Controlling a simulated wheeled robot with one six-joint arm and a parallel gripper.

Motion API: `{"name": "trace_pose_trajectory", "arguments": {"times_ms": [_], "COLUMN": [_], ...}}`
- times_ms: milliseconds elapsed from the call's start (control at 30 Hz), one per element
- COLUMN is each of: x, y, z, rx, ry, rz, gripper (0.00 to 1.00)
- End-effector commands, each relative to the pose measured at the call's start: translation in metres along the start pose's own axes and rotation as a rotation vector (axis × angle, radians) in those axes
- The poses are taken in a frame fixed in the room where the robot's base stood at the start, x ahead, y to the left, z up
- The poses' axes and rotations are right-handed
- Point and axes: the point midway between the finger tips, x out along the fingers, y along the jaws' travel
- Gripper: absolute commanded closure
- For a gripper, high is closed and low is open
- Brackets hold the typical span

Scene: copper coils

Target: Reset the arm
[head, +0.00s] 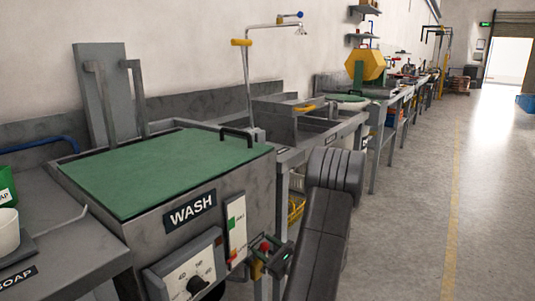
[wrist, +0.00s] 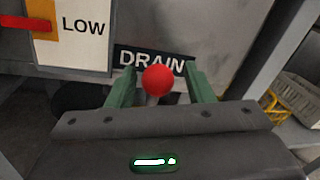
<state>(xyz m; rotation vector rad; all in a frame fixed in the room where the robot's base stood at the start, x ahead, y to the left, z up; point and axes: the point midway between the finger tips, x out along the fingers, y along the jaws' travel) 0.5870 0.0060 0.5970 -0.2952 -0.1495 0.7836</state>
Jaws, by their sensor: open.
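My gripper (wrist: 160,84) is open, its two green fingers apart in the wrist view. A red ball knob (wrist: 156,80) on a short stem shows between the fingers, with a gap on each side; I cannot tell how deep it sits between them. Behind it is the DRAIN label (wrist: 150,61) on the grey front. In the head view my gripper (head: 272,257) is low at the right corner of the WASH tank (head: 140,227), by the red knob (head: 265,246). My dark arm link rises to the right of it.
The tank has a green lid (head: 160,170), a level gauge (head: 237,227) and a dial (head: 190,282). A table leg and a yellow basket (head: 296,209) are close to the right of the gripper. The floor aisle (head: 410,220) at right is clear.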

Motion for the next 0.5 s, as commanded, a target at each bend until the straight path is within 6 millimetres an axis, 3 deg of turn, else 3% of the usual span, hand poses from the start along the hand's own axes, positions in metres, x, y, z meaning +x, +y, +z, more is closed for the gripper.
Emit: {"name": "trace_pose_trajectory", "arguments": {"times_ms": [300, 500], "x": [-0.001, -0.028], "y": [0.004, 0.001], "z": [-0.001, 0.002], "rx": [-0.029, -0.031], "ry": [-0.004, -0.002], "rz": [0.000, -0.004], "gripper": [0.53, 0.53]}}
